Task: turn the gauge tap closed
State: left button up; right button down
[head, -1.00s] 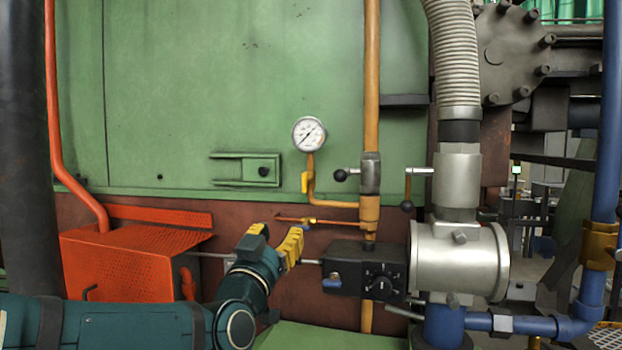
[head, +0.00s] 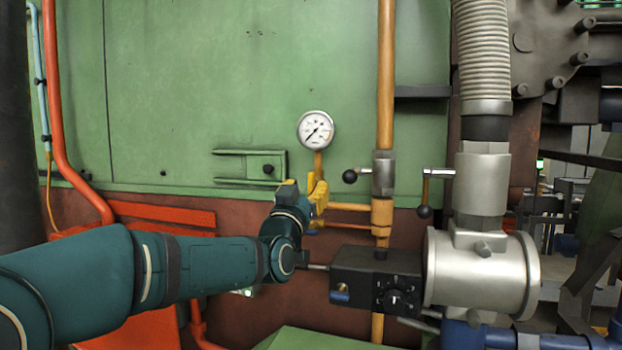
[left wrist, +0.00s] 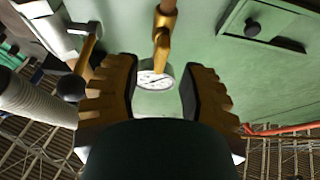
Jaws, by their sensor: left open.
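The gauge tap (head: 311,182) has a small yellow handle on the orange pipe below the round white gauge (head: 316,130). In the head view, my left gripper (head: 318,197) is just below the tap and partly hides it and the pipe. In the left wrist view, the gripper (left wrist: 159,75) is open, with one yellow, black-padded finger on each side. The tap (left wrist: 162,47) and the gauge (left wrist: 155,79) show in line with the gap, and nothing is held. I cannot tell whether a finger touches the tap. My right gripper is not in view.
A black-knobbed lever (head: 352,176) sits to the right on the vertical orange pipe (head: 386,70). A black box (head: 375,274) and a silver valve body (head: 478,268) are below right. A green bracket (head: 250,164) is on the wall to the left.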

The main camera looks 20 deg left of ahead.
aim_at(310, 183)
pick_arm(q)
jog(key=shift+x, duration=1.75)
grip_shut()
